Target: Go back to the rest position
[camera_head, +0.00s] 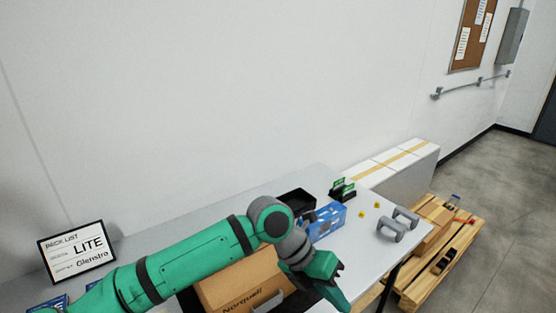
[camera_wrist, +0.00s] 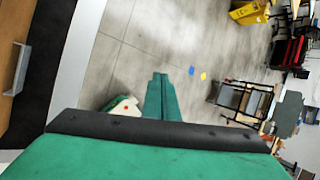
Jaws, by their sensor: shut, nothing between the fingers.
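My gripper (camera_head: 338,285) is at the end of my green arm, near the front edge of the table in the head view. In the wrist view, my gripper's green fingers (camera_wrist: 160,85) lie together with nothing between them. Past the fingers the wrist view shows the grey floor.
A wooden pallet (camera_head: 462,240) stands at the right. Open floor (camera_head: 515,200) lies beyond it.

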